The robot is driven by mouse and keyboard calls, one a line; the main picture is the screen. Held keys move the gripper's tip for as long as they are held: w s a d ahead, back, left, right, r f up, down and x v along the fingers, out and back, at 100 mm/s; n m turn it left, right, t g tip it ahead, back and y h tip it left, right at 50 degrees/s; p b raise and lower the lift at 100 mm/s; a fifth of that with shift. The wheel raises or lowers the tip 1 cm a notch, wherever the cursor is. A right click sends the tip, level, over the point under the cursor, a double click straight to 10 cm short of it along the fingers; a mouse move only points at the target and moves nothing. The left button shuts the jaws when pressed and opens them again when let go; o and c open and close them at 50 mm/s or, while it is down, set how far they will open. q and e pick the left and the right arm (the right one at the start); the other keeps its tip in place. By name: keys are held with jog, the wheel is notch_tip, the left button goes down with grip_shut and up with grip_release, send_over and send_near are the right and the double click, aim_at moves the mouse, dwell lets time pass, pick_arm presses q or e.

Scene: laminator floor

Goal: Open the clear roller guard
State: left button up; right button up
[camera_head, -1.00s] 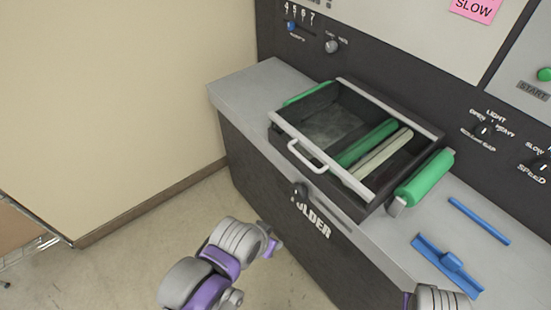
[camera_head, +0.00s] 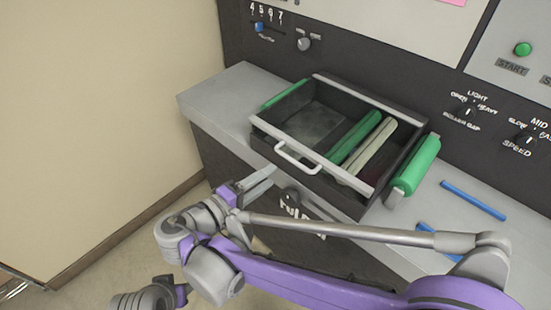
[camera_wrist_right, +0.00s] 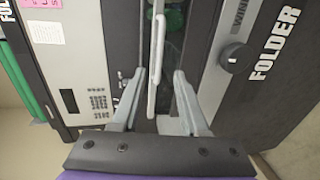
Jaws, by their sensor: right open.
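The clear roller guard (camera_head: 320,118) lies flat over the dark roller box, with a pale bar along its front and a white handle (camera_head: 297,160) on that bar. Green and cream rollers show through it. My right gripper (camera_head: 268,178) is open in front of the box, just below and left of the handle. In the right wrist view the handle (camera_wrist_right: 157,65) runs between the two spread fingertips; whether either finger touches it I cannot tell. My left arm's end (camera_head: 180,292) shows at the lower left; its jaws are not clear.
A black knob (camera_head: 291,196) sits on the cabinet front near my right gripper. A green roller (camera_head: 415,165) sticks out right of the box. A blue bar (camera_head: 473,200) lies on the grey top. Floor is free at left.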

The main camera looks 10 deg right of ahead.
aim_at(294, 161)
jog(key=x, duration=1)
jog(key=shift+d, duration=0.3)
grip_shut()
dwell(1.0)
